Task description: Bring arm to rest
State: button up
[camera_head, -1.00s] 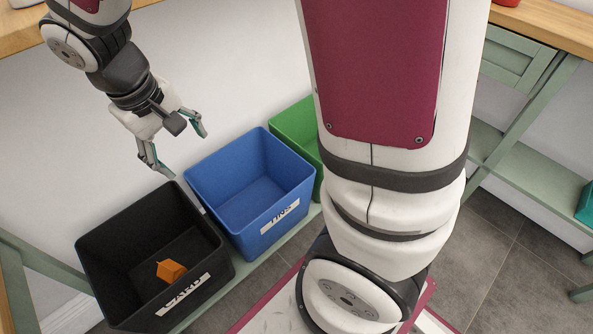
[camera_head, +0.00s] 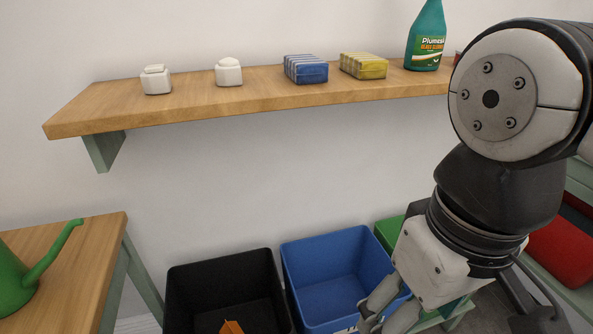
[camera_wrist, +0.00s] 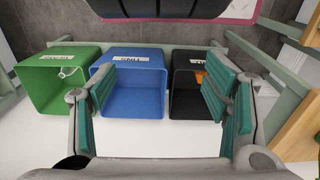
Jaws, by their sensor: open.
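My gripper (camera_wrist: 160,100) is open and empty in the wrist view, its two teal-padded fingers spread apart above the bins. In the head view my gripper (camera_head: 385,312) hangs at the lower right, in front of the blue bin's right side; its fingertips are cut off or hard to make out. The arm is bent, with the forearm pointing down.
A black bin (camera_head: 215,268) holds an orange item (camera_head: 231,327). Beside it stand a blue bin (camera_head: 330,246) and a green bin (camera_wrist: 62,62). A wooden shelf (camera_head: 200,110) above carries boxes and a spray bottle (camera_head: 426,38). A green watering can (camera_head: 18,282) stands left.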

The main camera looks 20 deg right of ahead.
dwell(0.8)
notch_tip(320, 180, up, 27)
jog(key=t+p, duration=0.3)
jog(key=p, duration=2.2)
jog(key=shift+d+t, duration=0.25)
jog(key=shift+t, duration=0.15)
